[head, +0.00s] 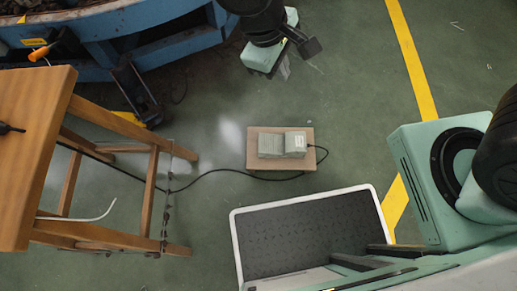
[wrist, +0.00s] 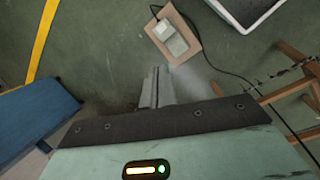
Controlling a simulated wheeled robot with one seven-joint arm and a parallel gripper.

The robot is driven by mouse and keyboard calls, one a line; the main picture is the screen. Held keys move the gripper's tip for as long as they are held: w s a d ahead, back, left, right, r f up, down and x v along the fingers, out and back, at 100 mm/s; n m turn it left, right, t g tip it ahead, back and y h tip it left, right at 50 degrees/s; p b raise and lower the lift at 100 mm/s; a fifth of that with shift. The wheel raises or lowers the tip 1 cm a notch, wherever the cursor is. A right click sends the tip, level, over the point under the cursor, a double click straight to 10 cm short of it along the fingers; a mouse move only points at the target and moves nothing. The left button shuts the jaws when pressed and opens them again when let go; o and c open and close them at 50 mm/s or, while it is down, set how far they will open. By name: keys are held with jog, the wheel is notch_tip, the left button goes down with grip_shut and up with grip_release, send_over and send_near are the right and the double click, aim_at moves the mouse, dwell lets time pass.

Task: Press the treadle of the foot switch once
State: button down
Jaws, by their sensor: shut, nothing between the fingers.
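The foot switch (head: 296,143) is a small grey-green box fixed on a tan board (head: 280,164) on the floor. Its ribbed treadle (head: 271,145) is on the left side in the head view. The foot switch also shows at the top of the wrist view (wrist: 176,44), with its board around it (wrist: 177,18). My gripper (head: 285,71) is above the board in the head view picture, apart from the switch. In the wrist view my gripper's fingers (wrist: 157,72) are together and empty, pointing toward the switch area. How high they are above the floor is unclear.
A black cable (head: 220,172) runs from the switch left across the floor to a wooden table (head: 25,150). A blue metal structure (head: 110,45) stands at the upper left. The green floor around the board is mostly clear. A yellow line (head: 415,60) runs at right.

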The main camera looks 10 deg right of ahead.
jog(key=w+f+n+t+h+b, duration=0.1)
jog(key=f+b, duration=0.6)
jog(key=f, duration=0.7)
jog(key=w+a+f+n+t+h+b, duration=0.1)
jog(key=w+f+b, duration=0.2)
jog(key=f+b, duration=0.5)
jog(key=w+a+f+n+t+b, duration=0.1)
jog(key=w+f+b, duration=0.2)
jog(key=f+b, duration=0.5)
notch_tip(320, 180, down, 12)
jog(key=shift+r+t+h, duration=0.15)
jog(key=shift+t+h, duration=0.15)
jog(key=shift+h, duration=0.1)
jog(key=b, duration=0.6)
send_near(263, 140)
jog(key=x, duration=0.4)
jog(key=shift+w+d, duration=0.25)
jog(key=shift+d, duration=0.05)
jog(key=shift+b, duration=0.3)
jog(key=shift+f, duration=0.4)
